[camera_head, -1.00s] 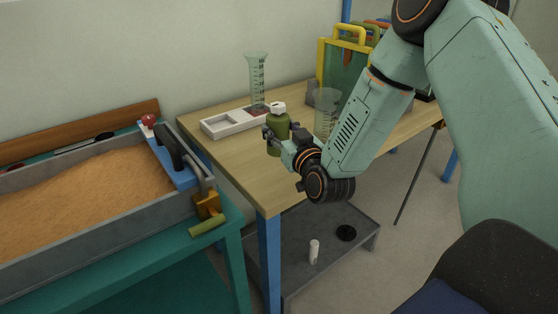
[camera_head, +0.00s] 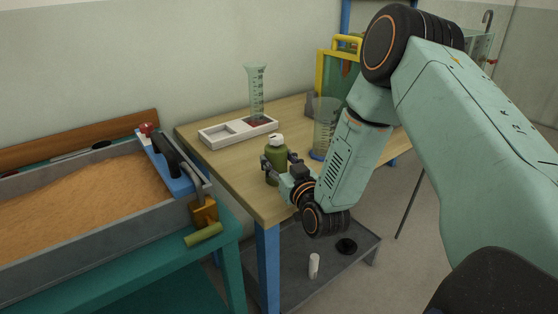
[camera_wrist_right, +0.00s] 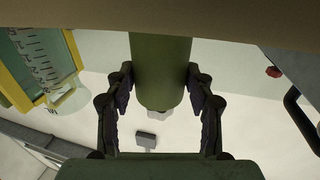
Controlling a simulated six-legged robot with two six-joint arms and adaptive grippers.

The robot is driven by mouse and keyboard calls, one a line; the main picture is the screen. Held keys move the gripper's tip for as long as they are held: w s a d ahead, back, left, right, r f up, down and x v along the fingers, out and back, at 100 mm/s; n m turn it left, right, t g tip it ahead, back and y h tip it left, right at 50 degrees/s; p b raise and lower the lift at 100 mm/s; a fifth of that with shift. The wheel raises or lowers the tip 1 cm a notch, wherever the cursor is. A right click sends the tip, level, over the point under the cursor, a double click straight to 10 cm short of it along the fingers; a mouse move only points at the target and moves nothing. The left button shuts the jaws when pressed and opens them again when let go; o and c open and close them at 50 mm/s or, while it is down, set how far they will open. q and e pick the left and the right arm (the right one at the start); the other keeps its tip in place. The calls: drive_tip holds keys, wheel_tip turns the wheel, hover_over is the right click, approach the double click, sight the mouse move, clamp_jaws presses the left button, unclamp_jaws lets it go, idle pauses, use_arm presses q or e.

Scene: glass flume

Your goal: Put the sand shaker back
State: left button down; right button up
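The sand shaker, an olive-green bottle with a white cap (camera_head: 277,153), is upright over the near part of the wooden table (camera_head: 228,172). My right gripper (camera_head: 282,172) is around its lower body. In the right wrist view the gripper's fingers (camera_wrist_right: 160,85) press on both sides of the green body (camera_wrist_right: 161,60). The table fills the top of that view, by the shaker's base; I cannot tell if they touch. A white tray (camera_head: 208,139) with an empty left compartment lies behind the shaker. My left gripper is out of view.
A measuring cylinder (camera_head: 257,90) stands at the tray's right part, which holds something reddish. A clear beaker (camera_head: 325,125) stands close right of the shaker. A sand-filled flume (camera_head: 85,200) is at left. A lower shelf (camera_head: 330,265) holds a white bottle (camera_head: 314,266).

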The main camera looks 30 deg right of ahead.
drive_tip(key=o, duration=0.4)
drive_tip(key=shift+w+a, duration=0.1)
drive_tip(key=shift+w, duration=0.1)
drive_tip(key=shift+s, duration=0.15)
drive_tip(key=shift+r, duration=0.1)
drive_tip(key=shift+r, duration=0.1)
drive_tip(key=s+p, duration=0.1)
drive_tip(key=s, duration=0.3)
drive_tip(key=s+a+p, duration=0.1)
drive_tip(key=s, duration=0.7)
drive_tip(key=shift+a+p, duration=0.4)
drive_tip(key=shift+w, duration=0.15)
